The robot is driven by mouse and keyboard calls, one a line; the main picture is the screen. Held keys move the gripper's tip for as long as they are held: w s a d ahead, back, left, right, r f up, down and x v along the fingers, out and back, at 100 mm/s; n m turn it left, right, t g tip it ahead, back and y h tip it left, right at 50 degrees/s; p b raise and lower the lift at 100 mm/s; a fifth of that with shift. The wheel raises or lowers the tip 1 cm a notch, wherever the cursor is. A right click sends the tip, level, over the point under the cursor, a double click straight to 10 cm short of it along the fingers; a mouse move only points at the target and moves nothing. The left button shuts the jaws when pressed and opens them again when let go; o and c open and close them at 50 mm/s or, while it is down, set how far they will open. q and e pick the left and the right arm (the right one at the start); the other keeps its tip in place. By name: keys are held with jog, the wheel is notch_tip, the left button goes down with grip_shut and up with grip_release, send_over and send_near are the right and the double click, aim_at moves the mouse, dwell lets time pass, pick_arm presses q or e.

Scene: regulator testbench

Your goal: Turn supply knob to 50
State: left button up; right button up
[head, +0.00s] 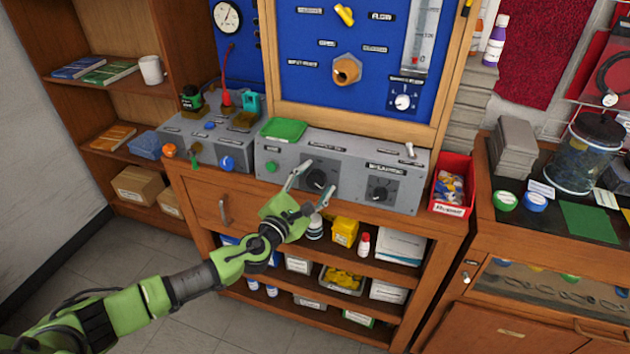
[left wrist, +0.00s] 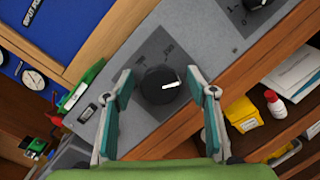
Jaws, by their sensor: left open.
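A black round knob (head: 317,178) sits on a dark square plate on the front of a grey control box (head: 342,147). It also shows in the left wrist view (left wrist: 157,86), with a white pointer mark facing right in that picture. My left gripper (head: 306,186) is open in front of this knob. In the left wrist view its two fingers (left wrist: 160,92) stand on either side of the knob, with gaps visible. A second black knob (head: 380,188) is on the box's right part. The labels are too small to read surely, so I cannot tell which knob is named supply.
A green tray (head: 284,129) lies on top of the box. A smaller grey unit (head: 205,137) with a blue knob stands to its left. A red bin (head: 452,185) stands close to the right. Shelves with bottles and boxes lie below.

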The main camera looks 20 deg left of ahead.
jog(key=shift+d, duration=0.15)
pick_arm(q)
jog(key=c, duration=1.1)
pick_arm(e)
jog(key=shift+d, duration=0.35)
pick_arm(q)
jog(key=shift+f, duration=0.1)
pick_arm(e)
jog(key=shift+f, duration=0.15)
